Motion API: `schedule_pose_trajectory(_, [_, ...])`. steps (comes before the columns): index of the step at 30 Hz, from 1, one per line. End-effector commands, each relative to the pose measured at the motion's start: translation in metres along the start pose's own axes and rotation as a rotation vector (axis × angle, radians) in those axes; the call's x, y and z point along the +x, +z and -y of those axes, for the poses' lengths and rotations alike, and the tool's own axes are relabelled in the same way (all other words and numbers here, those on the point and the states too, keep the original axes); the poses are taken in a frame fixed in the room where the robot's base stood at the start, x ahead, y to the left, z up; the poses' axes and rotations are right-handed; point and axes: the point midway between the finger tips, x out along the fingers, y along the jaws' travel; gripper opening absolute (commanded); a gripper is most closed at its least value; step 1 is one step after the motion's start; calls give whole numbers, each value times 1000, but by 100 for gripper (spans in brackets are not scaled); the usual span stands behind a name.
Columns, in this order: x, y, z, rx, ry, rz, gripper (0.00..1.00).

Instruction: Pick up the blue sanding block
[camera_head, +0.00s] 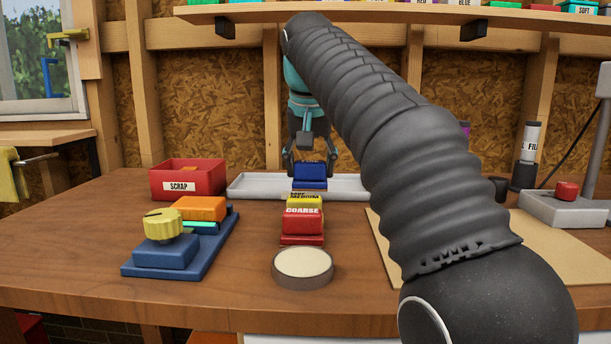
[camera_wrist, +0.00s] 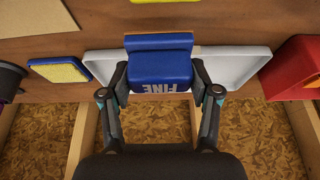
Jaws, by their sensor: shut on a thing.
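In the wrist view the block (camera_wrist: 160,68) reads "FINE" upside down. I cannot tell whether the block touches the surface below.
A yellow "MEDIUM" block (camera_head: 304,202) and red "COARSE" block (camera_head: 302,222) stand in front. A round pale disc (camera_head: 303,263) lies nearer. The red "SCRAP" bin (camera_head: 187,178) and blue-based fixture (camera_head: 165,252) are left. A tan board (camera_head: 545,245) lies right.

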Motion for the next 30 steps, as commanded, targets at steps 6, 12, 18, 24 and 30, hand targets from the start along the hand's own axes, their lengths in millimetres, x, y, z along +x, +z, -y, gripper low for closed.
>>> schedule_pose_trajectory(6, [-30, -12, -53, 8, 3, -1, 26])
schedule_pose_trajectory(12, [-48, -18, -87, 6, 3, 0, 26])
schedule_pose_trajectory(18, [-56, -21, -104, 3, 3, 0, 26])
schedule_pose_trajectory(24, [-58, -22, -108, 3, 2, 0, 26])
schedule_pose_trajectory(30, [-58, -22, -108, 2, 2, 0, 57])
